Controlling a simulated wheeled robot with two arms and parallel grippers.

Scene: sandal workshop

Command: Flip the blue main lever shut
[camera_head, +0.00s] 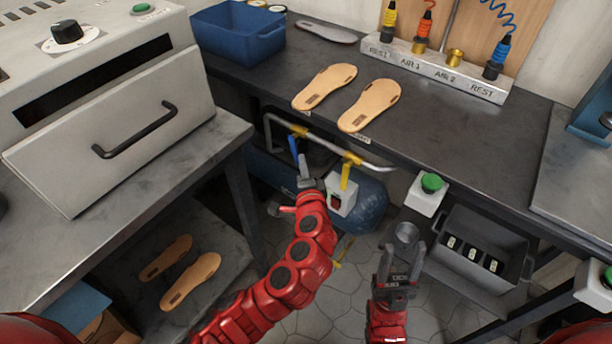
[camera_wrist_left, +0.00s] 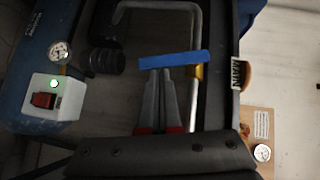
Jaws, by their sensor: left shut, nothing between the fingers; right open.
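The blue main lever (camera_head: 293,146) hangs from a yellow valve (camera_head: 299,131) on the pale pipe under the workbench edge. In the left wrist view the lever (camera_wrist_left: 174,60) lies crosswise to the pipe (camera_wrist_left: 196,110). My left gripper (camera_head: 305,178) is shut and empty, just below the lever in the head view. In the left wrist view its fingertips (camera_wrist_left: 165,76) are close beside the lever; I cannot tell whether they touch it. My right gripper (camera_head: 402,256) is open and empty, pointing up, to the right and lower.
A yellow lever (camera_head: 346,177) hangs further right on the pipe. Behind are a blue tank (camera_head: 371,203) and a switch box (camera_head: 341,195) with a red rocker and lit green lamp in the wrist view. The workbench (camera_head: 440,120) overhangs the pipe. A grey crate (camera_head: 470,265) stands right.

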